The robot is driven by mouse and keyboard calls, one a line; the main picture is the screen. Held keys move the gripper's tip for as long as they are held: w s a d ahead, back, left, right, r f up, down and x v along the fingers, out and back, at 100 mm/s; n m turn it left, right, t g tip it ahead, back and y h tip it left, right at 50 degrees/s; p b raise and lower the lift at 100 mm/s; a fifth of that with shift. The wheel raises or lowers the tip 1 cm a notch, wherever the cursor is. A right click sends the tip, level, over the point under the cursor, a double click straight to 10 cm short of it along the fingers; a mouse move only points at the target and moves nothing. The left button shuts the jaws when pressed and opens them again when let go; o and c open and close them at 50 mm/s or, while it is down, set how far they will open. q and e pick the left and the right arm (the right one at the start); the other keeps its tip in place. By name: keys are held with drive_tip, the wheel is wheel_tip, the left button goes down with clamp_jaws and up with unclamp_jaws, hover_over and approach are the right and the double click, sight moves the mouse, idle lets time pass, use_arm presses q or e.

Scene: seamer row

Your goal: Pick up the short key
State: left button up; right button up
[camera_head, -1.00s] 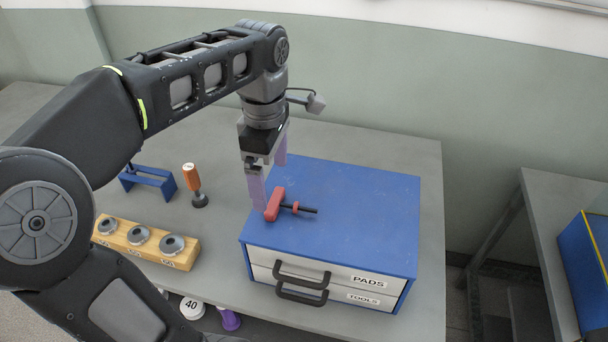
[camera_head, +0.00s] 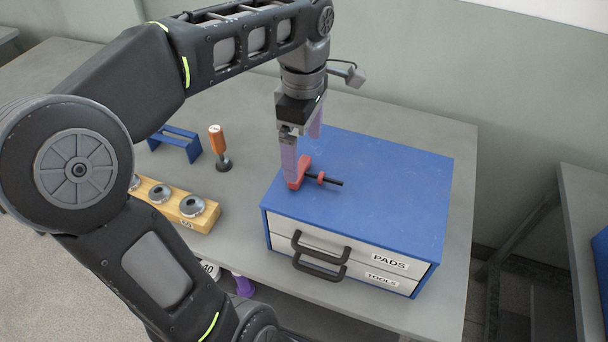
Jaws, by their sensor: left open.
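The short key (camera_head: 300,173) has a red cross handle, a black shaft and a small red collar. It lies on top of the blue drawer cabinet (camera_head: 390,185), near its left edge, with the shaft pointing right. My left gripper (camera_head: 302,160) points down over the cabinet's left side, its purple fingers apart. The nearer finger is just left of the red handle and partly covers its far end. The other finger is farther back. I cannot tell whether a finger touches the key. My right gripper is not in view.
The cabinet has two drawers labelled PADS and TOOLS with black handles (camera_head: 319,268). To its left on the grey table (camera_head: 245,135) are an orange-handled tool (camera_head: 217,140), a blue stand (camera_head: 175,142) and a wooden block (camera_head: 172,207) with metal rings. The cabinet top's right side is clear.

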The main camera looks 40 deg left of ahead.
sight(304, 169)
use_arm(q)
drive_tip(key=shift+f, duration=0.4)
drive_tip(key=shift+d+f, duration=0.1)
drive_tip(key=shift+f, duration=2.1)
drive_tip(key=shift+c, duration=0.2)
drive_tip(key=c, duration=1.5)
drive_tip(key=shift+o, duration=0.2)
drive_tip(key=shift+r, duration=0.15)
